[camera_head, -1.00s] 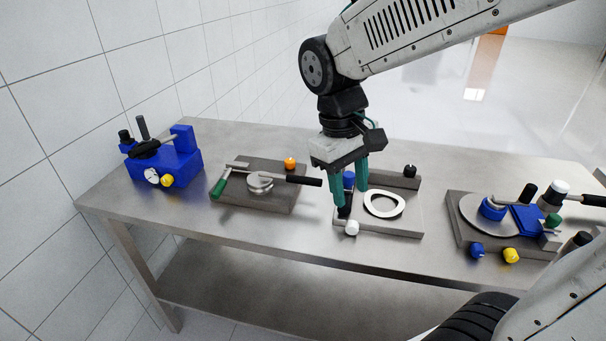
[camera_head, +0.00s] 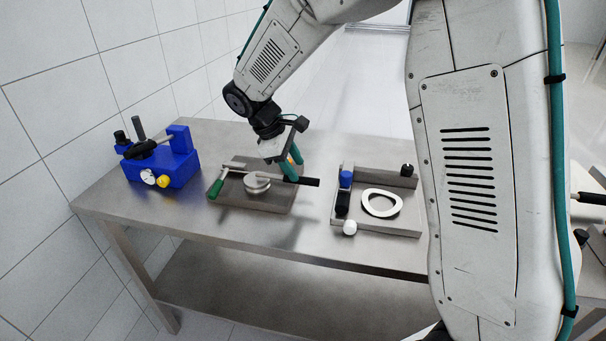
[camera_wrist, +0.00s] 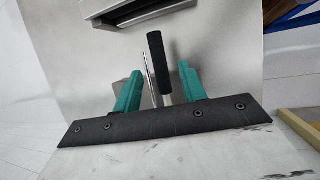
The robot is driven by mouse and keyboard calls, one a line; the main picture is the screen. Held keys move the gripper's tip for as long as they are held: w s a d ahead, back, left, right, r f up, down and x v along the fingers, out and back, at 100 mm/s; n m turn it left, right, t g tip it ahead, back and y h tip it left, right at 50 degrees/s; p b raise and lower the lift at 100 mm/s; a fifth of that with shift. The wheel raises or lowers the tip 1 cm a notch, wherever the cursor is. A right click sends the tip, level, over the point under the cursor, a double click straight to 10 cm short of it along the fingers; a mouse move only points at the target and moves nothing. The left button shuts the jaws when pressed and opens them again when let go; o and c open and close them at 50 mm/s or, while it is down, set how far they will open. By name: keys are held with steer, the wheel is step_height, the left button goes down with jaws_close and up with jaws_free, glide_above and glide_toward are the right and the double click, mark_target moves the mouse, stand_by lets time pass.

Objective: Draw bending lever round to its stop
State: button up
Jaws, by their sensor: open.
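The bending fixture has a dark grey base plate (camera_head: 230,199) with a round silver hub (camera_head: 256,184) on it. A silver lever with a black grip (camera_head: 309,182) points right from the hub. A second lever with a green handle (camera_head: 215,189) lies at the plate's left edge. I cannot tell for sure which one is the bending lever. My gripper (camera_head: 294,169) is open, its teal fingers at the black-gripped lever. In the wrist view, the black grip (camera_wrist: 158,58) and its silver rod show between the parted fingers (camera_wrist: 160,88), with gaps on both sides.
A blue device (camera_head: 172,170) with a yellow knob stands at the table's left end. Right of the fixture lies a grey plate (camera_head: 405,226) with a white ring (camera_head: 381,203) and several knobs. My arm hides the table's right part. The table's front strip is clear.

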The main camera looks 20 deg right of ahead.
mark_target(304, 179)
steer(key=shift+x, duration=2)
jaws_close()
steer(key=shift+s+d, duration=0.1)
steer(key=shift+d, duration=0.1)
steer(key=shift+s, duration=0.1)
